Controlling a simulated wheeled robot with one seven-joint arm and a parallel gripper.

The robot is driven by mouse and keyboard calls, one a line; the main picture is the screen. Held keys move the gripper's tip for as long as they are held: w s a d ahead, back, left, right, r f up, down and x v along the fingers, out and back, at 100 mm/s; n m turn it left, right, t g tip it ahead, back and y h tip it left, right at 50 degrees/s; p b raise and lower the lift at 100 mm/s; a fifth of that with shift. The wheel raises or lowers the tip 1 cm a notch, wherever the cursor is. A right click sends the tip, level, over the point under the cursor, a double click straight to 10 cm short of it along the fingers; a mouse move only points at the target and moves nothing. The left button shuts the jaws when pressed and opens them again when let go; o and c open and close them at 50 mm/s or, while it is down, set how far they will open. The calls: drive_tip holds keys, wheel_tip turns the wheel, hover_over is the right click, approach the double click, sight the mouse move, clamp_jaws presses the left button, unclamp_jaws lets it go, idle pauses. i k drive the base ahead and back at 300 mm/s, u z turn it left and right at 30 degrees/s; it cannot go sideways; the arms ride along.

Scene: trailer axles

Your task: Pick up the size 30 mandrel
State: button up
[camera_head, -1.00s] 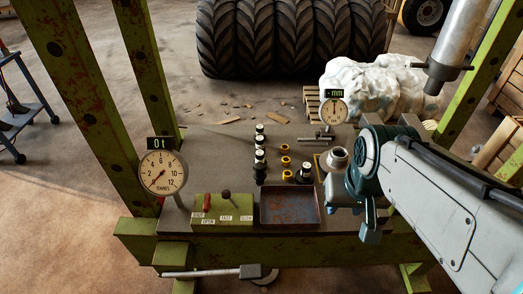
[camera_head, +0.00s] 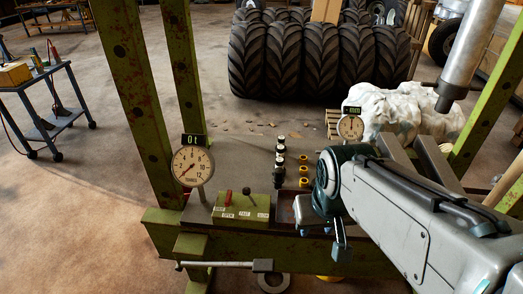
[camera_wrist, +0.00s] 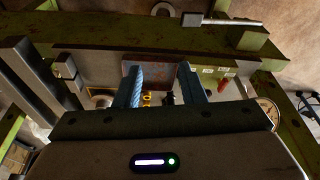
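The mandrels (camera_head: 281,152) stand as a row of dark upright cylinders with pale tops on the bench in the head view. Their size marks are too small to read, so I cannot tell which is size 30. Yellow rings (camera_head: 303,170) stand to their right. In the wrist view my gripper (camera_wrist: 160,78) has its two blue fingers apart, with no object held. A dark mandrel-like piece (camera_wrist: 168,98) and yellow rings (camera_wrist: 147,99) show between the fingers, beyond them on the bench. In the head view my arm hides the bench's right part.
A tonnes dial (camera_head: 192,166) and a green control box (camera_head: 242,206) stand at the bench's left. A rust-red tray (camera_head: 286,207) is partly behind my arm. A mm dial (camera_head: 351,127) stands at the back. Green press posts (camera_head: 130,90) flank the bench. A tool cart (camera_head: 45,105) stands far left.

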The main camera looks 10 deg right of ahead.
sight(279, 161)
drive_tip(key=i, duration=0.95)
